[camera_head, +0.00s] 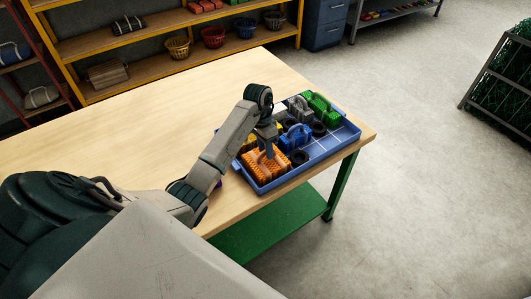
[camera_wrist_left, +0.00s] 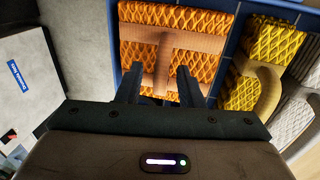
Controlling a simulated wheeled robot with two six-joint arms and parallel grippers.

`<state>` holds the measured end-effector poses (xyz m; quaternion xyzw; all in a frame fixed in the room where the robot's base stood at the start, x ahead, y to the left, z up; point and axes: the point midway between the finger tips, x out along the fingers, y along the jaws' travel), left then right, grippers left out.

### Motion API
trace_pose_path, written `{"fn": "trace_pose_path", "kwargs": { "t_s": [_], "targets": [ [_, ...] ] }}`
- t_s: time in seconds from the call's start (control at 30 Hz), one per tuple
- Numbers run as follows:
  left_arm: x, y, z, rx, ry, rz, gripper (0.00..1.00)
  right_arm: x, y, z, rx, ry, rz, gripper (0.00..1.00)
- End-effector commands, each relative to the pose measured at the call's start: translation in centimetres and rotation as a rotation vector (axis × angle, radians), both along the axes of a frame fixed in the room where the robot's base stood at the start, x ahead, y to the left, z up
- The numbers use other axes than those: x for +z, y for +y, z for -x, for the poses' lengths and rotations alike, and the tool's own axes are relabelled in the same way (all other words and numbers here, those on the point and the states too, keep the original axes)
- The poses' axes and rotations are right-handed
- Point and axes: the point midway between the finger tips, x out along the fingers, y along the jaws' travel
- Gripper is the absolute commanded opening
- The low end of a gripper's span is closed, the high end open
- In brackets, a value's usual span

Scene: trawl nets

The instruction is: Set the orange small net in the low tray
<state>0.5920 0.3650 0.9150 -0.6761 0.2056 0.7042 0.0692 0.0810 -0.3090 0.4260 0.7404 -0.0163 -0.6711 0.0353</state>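The orange small net (camera_head: 262,164) is a mesh block with a tan-orange handle. It sits in the near left part of the low blue tray (camera_head: 325,150), on the table. In the left wrist view the net (camera_wrist_left: 200,60) lies just beyond the fingers. My left gripper (camera_head: 268,150) reaches down over the net. In the wrist view its fingers (camera_wrist_left: 160,88) are apart, with part of the handle between them and gaps visible at the sides. Whether a finger touches the handle is hard to tell. My right gripper is not in view.
The tray also holds a blue net (camera_head: 296,137), a green net (camera_head: 321,108), a grey net (camera_head: 300,110), a yellow net (camera_wrist_left: 265,55) and black rings (camera_head: 299,157). The wooden table (camera_head: 130,125) is clear to the left. Shelves with baskets (camera_head: 213,37) stand behind.

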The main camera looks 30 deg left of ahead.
Motion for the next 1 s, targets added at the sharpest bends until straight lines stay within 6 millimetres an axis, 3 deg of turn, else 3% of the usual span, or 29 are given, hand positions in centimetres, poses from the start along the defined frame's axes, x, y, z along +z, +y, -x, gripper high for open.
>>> {"fn": "trace_pose_path", "kwargs": {
  "t_s": [0.03,0.13,0.2,0.5,0.7,1.0],
  "targets": [
    [0.7,0.3,-0.2,-0.001,-0.006,-0.004,0.34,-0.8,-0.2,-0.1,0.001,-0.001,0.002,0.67],
    [3.4,0.7,-0.4,0.0,-0.007,-0.004,0.34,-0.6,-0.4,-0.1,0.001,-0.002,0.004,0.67],
    [5.2,0.9,-0.3,0.001,-0.001,-0.002,0.34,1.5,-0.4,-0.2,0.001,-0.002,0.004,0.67],
    [9.0,1.6,-0.7,0.001,0.0,-0.001,0.34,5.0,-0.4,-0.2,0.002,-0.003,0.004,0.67],
    [10.1,1.9,-0.8,0.0,0.0,-0.001,0.34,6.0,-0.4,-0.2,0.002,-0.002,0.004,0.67],
    [10.1,1.9,-0.8,0.0,0.0,-0.001,0.34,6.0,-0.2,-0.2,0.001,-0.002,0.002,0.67]
  ]
}}
